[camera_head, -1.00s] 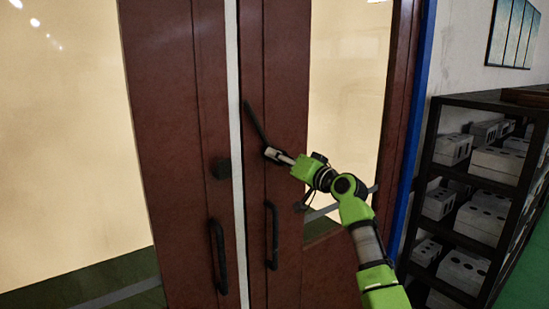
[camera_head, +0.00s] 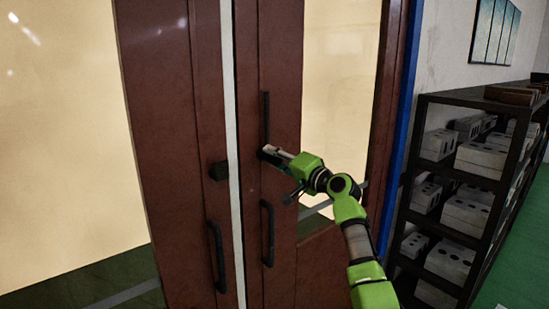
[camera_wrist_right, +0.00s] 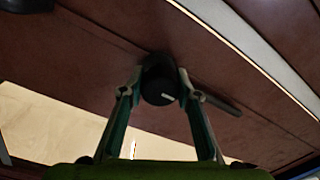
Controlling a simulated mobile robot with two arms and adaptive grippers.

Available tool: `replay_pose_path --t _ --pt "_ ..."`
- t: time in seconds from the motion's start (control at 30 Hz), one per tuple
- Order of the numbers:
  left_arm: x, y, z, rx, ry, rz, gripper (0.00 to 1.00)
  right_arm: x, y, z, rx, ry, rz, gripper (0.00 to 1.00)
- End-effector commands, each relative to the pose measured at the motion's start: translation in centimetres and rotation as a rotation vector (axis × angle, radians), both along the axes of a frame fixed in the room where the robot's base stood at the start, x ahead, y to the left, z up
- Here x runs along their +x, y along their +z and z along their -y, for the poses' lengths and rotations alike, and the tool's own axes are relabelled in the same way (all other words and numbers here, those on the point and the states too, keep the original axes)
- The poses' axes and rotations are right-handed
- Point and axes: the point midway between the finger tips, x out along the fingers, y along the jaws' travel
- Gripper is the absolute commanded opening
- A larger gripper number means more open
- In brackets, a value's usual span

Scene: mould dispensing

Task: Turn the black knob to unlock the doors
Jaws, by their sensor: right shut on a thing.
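The black knob (camera_wrist_right: 158,83) sits on the right-hand brown door (camera_head: 284,60). My right gripper (camera_head: 269,152) is at the knob, and in the right wrist view (camera_wrist_right: 160,92) its two fingers close on either side of it. A thin black bar (camera_head: 265,115) stands upright just above the gripper, and in the wrist view it reaches right from the knob (camera_wrist_right: 222,104). The gripper hides most of the knob in the head view. The left-hand door (camera_head: 180,110) is beside it, with a light strip between them; both look shut. My left gripper is not in view.
Black pull handles (camera_head: 217,255) and (camera_head: 268,232) stick out lower on the doors. A black shelf (camera_head: 462,100) with grey blocks stands to the right, beyond a blue post (camera_head: 402,130).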

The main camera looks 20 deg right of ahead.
Motion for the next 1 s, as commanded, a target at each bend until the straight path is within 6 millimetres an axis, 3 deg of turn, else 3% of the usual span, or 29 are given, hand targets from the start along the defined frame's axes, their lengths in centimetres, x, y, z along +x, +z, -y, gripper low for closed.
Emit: replay_pose_path --t 0.3,0.33,0.4,0.77,1.0 --pt "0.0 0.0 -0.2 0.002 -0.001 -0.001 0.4 0.0 0.2 0.1 0.008 -0.002 0.003 0.0" --pt "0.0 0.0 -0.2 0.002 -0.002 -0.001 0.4 0.0 0.2 0.1 0.007 -0.002 0.003 0.35" --pt "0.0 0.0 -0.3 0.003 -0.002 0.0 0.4 0.0 0.2 0.1 0.007 -0.002 0.003 0.48" --pt "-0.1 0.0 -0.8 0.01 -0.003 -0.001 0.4 -0.1 0.0 0.1 0.003 -0.001 0.001 0.48" --pt "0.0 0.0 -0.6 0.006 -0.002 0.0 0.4 -2.2 -0.1 0.9 0.001 -0.003 0.001 0.48"
